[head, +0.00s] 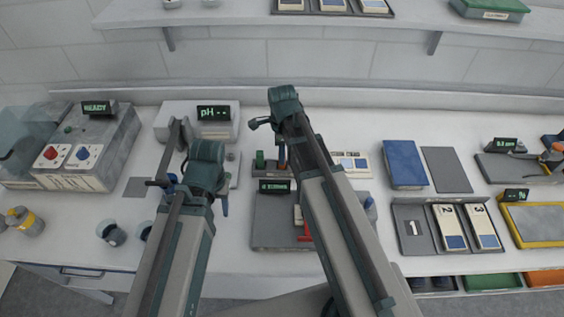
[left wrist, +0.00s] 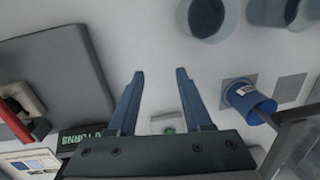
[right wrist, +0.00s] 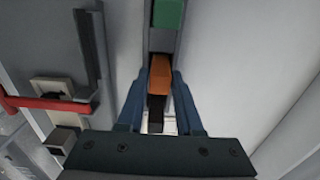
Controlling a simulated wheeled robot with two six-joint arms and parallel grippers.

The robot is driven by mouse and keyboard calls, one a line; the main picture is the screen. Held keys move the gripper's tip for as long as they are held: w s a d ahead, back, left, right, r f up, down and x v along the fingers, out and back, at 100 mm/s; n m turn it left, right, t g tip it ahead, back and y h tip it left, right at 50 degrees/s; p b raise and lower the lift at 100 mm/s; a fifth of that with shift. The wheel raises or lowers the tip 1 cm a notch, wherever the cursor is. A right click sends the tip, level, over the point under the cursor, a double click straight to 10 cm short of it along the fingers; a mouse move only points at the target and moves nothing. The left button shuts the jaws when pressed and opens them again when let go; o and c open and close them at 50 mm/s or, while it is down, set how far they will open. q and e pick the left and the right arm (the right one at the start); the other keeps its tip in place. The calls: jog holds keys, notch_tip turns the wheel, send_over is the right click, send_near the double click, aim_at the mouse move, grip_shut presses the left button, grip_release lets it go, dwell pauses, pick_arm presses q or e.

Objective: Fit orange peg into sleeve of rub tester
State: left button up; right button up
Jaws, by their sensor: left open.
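The orange peg (right wrist: 160,78) is between the fingertips of my right gripper (right wrist: 160,88) in the right wrist view. The fingers lie close against both its sides and look shut on it. A green peg (right wrist: 168,14) stands beyond it in the same narrow rack. The rub tester (head: 268,236) is a grey plate with a display and a red handle (head: 302,224); my right arm hides part of it. A pale block (right wrist: 50,90) sits beside the handle; I cannot tell which part is the sleeve. My left gripper (left wrist: 160,75) is open and empty, above the bench left of the tester.
A pH meter (head: 212,114) stands behind my left gripper. Dark round containers (head: 111,233) and a blue cup (left wrist: 250,102) are near that gripper. A blue pad (head: 404,163) and numbered panels (head: 450,226) lie to the right. The front-left bench is mostly clear.

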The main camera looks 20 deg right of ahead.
grip_shut()
pick_arm(q)
jog(key=shift+r, duration=0.15)
pick_arm(e)
jog(key=shift+r, duration=0.1)
pick_arm(q)
notch_tip(320, 180, up, 10)
jog(key=p, duration=1)
pick_arm(e)
notch_tip(320, 180, up, 10)
jog(key=shift+f, duration=0.1)
